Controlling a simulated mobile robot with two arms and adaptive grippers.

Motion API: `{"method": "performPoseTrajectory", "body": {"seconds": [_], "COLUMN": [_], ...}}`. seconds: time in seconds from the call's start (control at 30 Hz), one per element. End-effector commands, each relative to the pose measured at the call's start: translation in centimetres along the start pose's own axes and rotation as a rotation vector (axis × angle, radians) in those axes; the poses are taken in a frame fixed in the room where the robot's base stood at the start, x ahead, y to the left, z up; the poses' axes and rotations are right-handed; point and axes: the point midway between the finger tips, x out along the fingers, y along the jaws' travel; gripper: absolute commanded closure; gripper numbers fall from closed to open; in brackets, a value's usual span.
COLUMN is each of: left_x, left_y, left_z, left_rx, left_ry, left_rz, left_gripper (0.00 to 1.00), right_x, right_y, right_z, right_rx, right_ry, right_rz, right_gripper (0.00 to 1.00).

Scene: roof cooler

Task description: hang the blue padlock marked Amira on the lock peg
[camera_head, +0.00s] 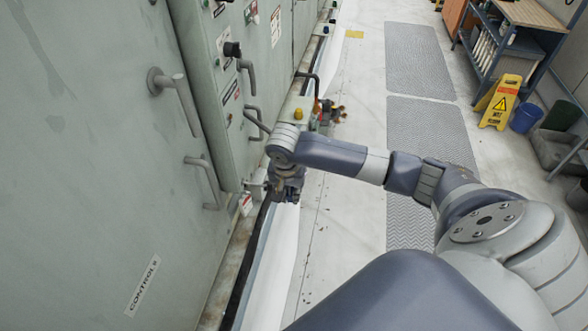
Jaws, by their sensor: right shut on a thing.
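My right gripper (284,191) is at the end of the arm reaching in from the right, low beside the green cabinet's edge. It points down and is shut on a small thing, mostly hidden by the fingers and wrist. I cannot make out the blue padlock or the name Amira. A small metal fitting (257,187) sticks out from the cabinet just left of the gripper; I cannot tell if it is the lock peg or if they touch. A small red and white tag (245,204) is just below it. My left gripper is not in view.
Green cabinet doors (95,150) with projecting handles (182,100) fill the left. Beyond my wrist are a yellow knob (298,114) and orange-brown pipe fittings (330,112). Grey floor mats (420,62), a yellow wet-floor sign (500,103) and a workbench (540,14) are right.

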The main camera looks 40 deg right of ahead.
Motion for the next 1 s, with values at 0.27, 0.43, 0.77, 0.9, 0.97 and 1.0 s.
{"method": "performPoseTrajectory", "body": {"seconds": [0.27,0.43,0.77,0.9,0.97,1.0], "left_x": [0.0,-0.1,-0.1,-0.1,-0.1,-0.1], "left_y": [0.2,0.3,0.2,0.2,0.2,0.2], "left_z": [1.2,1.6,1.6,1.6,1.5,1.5], "left_rx": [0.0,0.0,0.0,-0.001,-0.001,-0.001], "left_ry": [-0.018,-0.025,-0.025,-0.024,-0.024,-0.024], "left_rz": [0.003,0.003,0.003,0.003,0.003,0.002], "left_gripper": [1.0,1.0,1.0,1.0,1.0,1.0], "right_x": [0.1,0.2,0.3,0.4,0.4,0.4], "right_y": [-1.8,-2.8,-4.8,-5.6,-6.0,-6.3], "right_z": [0.0,0.1,0.1,0.1,0.1,0.1], "right_rx": [0.0,-0.001,-0.001,0.0,0.0,0.0], "right_ry": [0.001,0.0,0.001,0.001,0.002,0.002], "right_rz": [-0.001,-0.001,-0.001,-0.001,-0.002,-0.003], "right_gripper": [1.0,1.0,1.0,1.0,1.0,1.0]}}
